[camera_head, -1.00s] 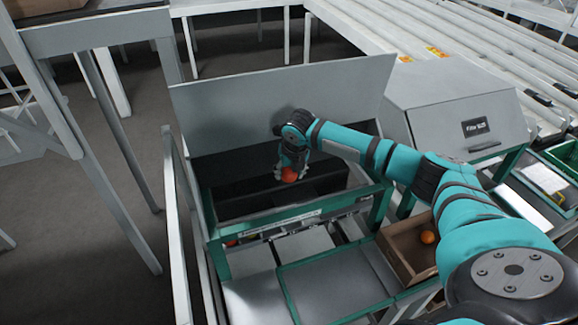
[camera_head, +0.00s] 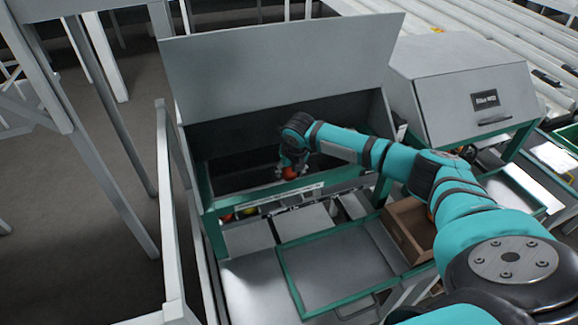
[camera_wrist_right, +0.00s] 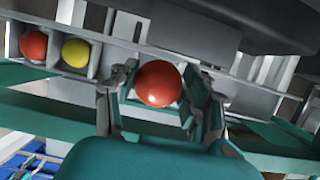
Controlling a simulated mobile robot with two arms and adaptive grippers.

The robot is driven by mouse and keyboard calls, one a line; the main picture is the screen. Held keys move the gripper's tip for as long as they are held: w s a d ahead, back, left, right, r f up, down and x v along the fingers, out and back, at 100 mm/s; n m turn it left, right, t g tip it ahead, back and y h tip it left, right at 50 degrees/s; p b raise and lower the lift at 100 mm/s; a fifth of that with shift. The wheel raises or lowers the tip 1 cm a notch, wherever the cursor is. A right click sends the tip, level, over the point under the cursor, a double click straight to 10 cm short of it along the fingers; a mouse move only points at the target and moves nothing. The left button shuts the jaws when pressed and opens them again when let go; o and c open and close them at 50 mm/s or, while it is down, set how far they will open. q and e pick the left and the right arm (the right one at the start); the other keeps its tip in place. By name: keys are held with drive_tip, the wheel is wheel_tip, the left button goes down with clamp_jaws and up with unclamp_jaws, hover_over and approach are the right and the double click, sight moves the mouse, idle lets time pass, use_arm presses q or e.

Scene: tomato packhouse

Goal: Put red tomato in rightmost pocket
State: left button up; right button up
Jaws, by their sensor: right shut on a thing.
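A red tomato (camera_head: 289,173) is held between the fingers of my right gripper (camera_head: 292,168). The gripper is shut on it, above the front edge of the dark open bin under the raised lid. In the right wrist view the held tomato (camera_wrist_right: 158,84) sits between the two fingers (camera_wrist_right: 160,98). Behind it is a row of grey pockets (camera_wrist_right: 105,58). One pocket holds another red tomato (camera_wrist_right: 33,45) and the one beside it holds a yellow tomato (camera_wrist_right: 76,52). These pockets are partly hidden behind the green rail in the head view. My left gripper is not in view.
A raised grey lid (camera_head: 280,70) stands behind the bin. A green-framed tray (camera_head: 335,265) lies in front, empty. A brown box (camera_head: 398,240) is at its right, partly behind my arm. A grey closed cabinet (camera_head: 465,90) stands right of the lid.

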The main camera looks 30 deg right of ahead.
drive_tip(key=shift+f+b, duration=1.05)
drive_tip(key=shift+f, duration=1.5)
drive_tip(key=shift+s+a+p, duration=0.1)
drive_tip(key=shift+s+p, duration=0.05)
drive_tip(key=shift+p, duration=0.3)
drive_tip(key=o, duration=0.9)
